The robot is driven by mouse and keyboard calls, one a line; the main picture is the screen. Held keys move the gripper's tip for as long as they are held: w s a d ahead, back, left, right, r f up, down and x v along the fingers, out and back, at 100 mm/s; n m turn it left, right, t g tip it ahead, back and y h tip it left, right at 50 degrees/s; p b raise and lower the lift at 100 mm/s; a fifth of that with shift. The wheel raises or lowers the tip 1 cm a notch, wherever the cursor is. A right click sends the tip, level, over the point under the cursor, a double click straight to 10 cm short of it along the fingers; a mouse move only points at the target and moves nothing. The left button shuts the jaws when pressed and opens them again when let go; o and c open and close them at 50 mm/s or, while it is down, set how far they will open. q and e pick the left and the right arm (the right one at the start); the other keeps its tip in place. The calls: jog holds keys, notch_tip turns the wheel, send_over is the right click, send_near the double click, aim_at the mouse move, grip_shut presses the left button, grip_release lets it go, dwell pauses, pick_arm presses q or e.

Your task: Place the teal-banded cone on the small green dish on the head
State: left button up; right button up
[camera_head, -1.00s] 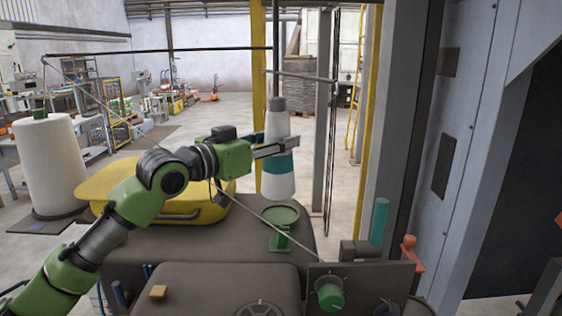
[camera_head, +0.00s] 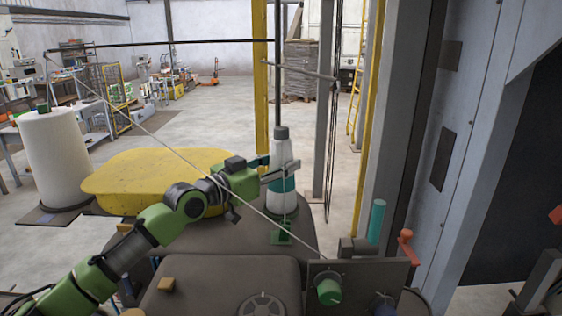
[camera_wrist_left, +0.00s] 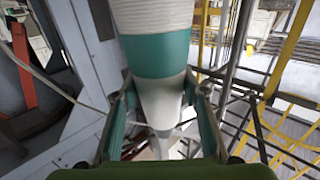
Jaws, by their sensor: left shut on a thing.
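The teal-banded cone (camera_head: 282,202), white with a teal band and a grey top, stands upright over the small green dish's stand (camera_head: 283,238). My left gripper (camera_head: 280,172) comes in from the left, shut on the cone around its upper part. The cone's base covers most of the dish, so I cannot tell whether they touch. In the left wrist view the cone (camera_wrist_left: 155,55) fills the space between the two fingers (camera_wrist_left: 160,115). My right gripper is not in view.
A yellow cover (camera_head: 150,180) lies behind my left arm. A large white roll (camera_head: 55,160) stands at the left. A thin diagonal rod (camera_head: 150,130) crosses in front of the arm. A teal cylinder (camera_head: 377,220) and red handle (camera_head: 406,245) stand right of the dish.

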pick_arm(q)
jog(key=o, duration=1.4)
jog(key=shift+f, duration=0.1)
jog(key=shift+s+a, duration=0.15)
jog(key=b+v, duration=0.3)
jog(key=v, duration=0.8)
jog(key=shift+s+a+b, duration=0.2)
jog(key=shift+s+b, duration=0.05)
jog(key=shift+b, duration=0.15)
jog(key=shift+r, duration=0.25)
